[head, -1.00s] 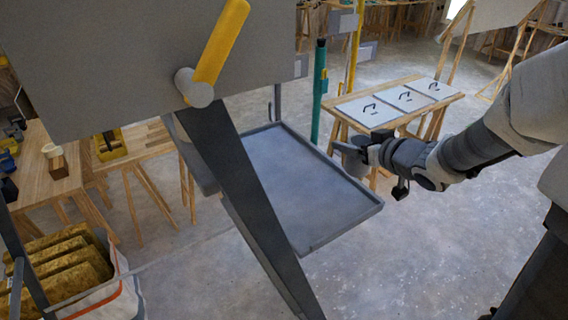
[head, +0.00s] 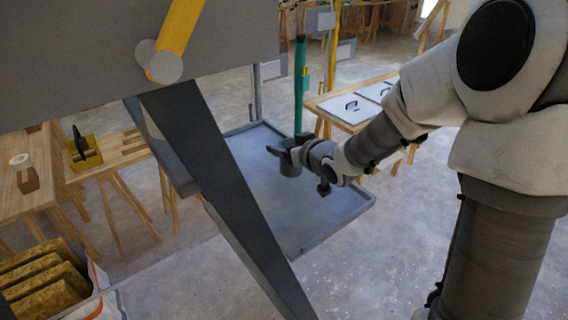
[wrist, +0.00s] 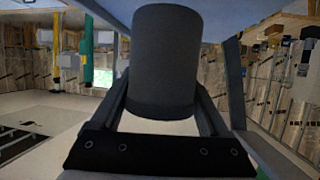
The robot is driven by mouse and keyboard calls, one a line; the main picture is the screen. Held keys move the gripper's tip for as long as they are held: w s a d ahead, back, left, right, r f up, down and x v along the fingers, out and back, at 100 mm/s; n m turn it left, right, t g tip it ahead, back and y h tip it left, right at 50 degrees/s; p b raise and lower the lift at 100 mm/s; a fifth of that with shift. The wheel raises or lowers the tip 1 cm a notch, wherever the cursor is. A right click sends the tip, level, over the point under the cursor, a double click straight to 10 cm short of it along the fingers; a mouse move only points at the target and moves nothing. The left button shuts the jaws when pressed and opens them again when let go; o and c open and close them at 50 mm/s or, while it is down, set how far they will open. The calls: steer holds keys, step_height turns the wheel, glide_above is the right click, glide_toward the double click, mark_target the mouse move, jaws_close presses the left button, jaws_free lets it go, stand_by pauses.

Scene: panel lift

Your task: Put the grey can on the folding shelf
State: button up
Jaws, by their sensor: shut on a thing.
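The grey can (head: 291,167) is held upright by my gripper (head: 287,154) in the head view. It appears in front of the grey tray-like folding shelf (head: 328,226), over its far right part; the gap below it is hard to judge. In the wrist view the dark grey can (wrist: 166,62) fills the middle, with a finger on each side of it. The shelf has a low raised rim and is folded out flat. A dark slanting bar hides part of its left side.
A large grey panel (head: 70,60) with a yellow handle (head: 180,35) hangs at upper left, close to the shelf. A teal post (head: 300,85) stands behind the shelf. Wooden tables stand left and behind. A bag of yellow-brown blocks (head: 45,285) is at lower left.

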steer(key=shift+w+a+f, duration=0.15)
steer(key=shift+a+f, duration=0.2)
steer(key=shift+f, duration=1.85)
steer(key=o, duration=1.5)
steer(key=shift+f, duration=0.1)
steer(key=shift+c, duration=0.2)
steer(key=v, duration=1.2)
steer(key=shift+p, duration=0.4)
